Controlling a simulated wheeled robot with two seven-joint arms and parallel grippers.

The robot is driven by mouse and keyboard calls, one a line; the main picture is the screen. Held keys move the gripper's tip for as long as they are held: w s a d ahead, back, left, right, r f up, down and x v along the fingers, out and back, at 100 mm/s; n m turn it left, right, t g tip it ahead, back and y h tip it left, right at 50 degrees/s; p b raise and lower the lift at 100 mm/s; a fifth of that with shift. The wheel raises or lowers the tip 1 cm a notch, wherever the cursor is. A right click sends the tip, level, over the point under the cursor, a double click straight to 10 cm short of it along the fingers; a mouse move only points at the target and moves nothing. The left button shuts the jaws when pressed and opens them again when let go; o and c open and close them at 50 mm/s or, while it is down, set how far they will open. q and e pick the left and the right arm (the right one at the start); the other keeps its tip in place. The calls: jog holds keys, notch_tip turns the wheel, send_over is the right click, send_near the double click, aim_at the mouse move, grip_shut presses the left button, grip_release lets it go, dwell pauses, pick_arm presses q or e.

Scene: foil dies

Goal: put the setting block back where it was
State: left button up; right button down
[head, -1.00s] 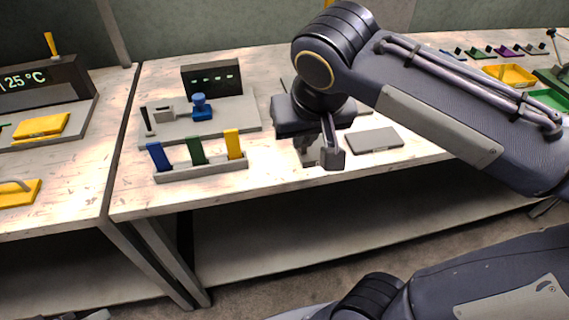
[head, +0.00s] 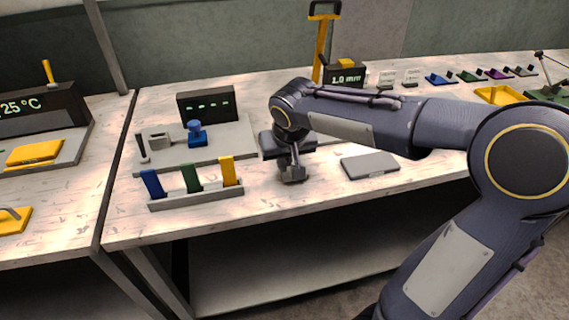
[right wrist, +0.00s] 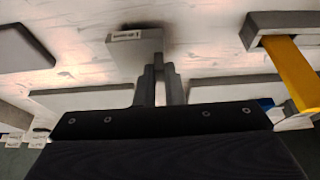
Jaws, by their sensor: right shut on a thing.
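The setting block (right wrist: 133,52) is a small grey block with a pale label on one end, seen in the right wrist view. My right gripper (right wrist: 160,72) is shut on it, its two fingers close together. In the head view, the right gripper (head: 291,164) is low over the front part of the table, right of the strip rack. The block (head: 293,176) shows there as a small grey shape, partly covered by the fingers. I cannot tell whether it touches the table. My left gripper is not in view.
A grey rack (head: 196,200) holds blue, green and yellow strips left of the gripper. Behind it, a grey plate (head: 232,148) carries a blue-knobbed device (head: 196,134). A flat grey slab (head: 370,165) lies to the right. A "1.0 mm" display (head: 345,77) stands behind.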

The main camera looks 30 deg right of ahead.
jog(key=shift+f, duration=0.65)
jog(key=shift+f, duration=0.25)
jog(key=c, duration=1.5)
grip_release()
jog(key=shift+c, duration=0.2)
jog(key=shift+r, duration=0.1)
